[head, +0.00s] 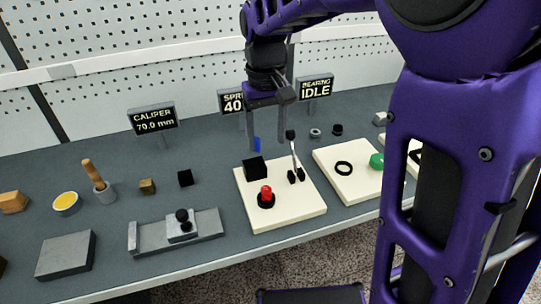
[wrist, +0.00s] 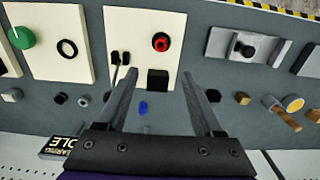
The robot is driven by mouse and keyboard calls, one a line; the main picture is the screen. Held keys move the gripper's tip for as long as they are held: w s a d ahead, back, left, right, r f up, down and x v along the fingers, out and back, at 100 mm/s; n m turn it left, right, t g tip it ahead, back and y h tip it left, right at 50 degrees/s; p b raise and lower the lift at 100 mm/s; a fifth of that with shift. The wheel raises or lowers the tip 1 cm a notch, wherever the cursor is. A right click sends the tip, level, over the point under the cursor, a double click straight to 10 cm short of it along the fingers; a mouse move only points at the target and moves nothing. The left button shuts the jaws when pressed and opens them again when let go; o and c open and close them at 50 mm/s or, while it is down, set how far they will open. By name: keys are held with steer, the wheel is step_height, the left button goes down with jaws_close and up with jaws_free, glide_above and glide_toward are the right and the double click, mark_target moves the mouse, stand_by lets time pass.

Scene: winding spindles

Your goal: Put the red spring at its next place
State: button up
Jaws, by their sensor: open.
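The red spring (head: 266,193) stands upright on a round black base on a cream board (head: 290,216). It also shows in the wrist view (wrist: 160,42), near the top. My gripper (head: 266,143) is open and empty, above the back part of that board. In the wrist view its fingers (wrist: 158,78) point towards the black block and are apart from the red spring. A small blue piece (wrist: 143,108) lies on the bench behind the board. A sign reading 40, partly hidden by my gripper, stands behind it (head: 232,102).
On the same board are a black block (head: 255,168) and an upright lever (head: 294,160). A caliper fixture (head: 175,232) lies to the left. A second board (head: 345,186) holds a black ring and a green knob. Signs reading CALIPER 70.0 mm (head: 153,117) and BEARING IDLE (head: 315,87) stand behind.

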mark_target(266, 188)
step_height(266, 188, down, 17)
steer(key=shift+a+b, duration=0.1)
steer(key=shift+b, duration=0.35)
jaws_close()
stand_by(0.3)
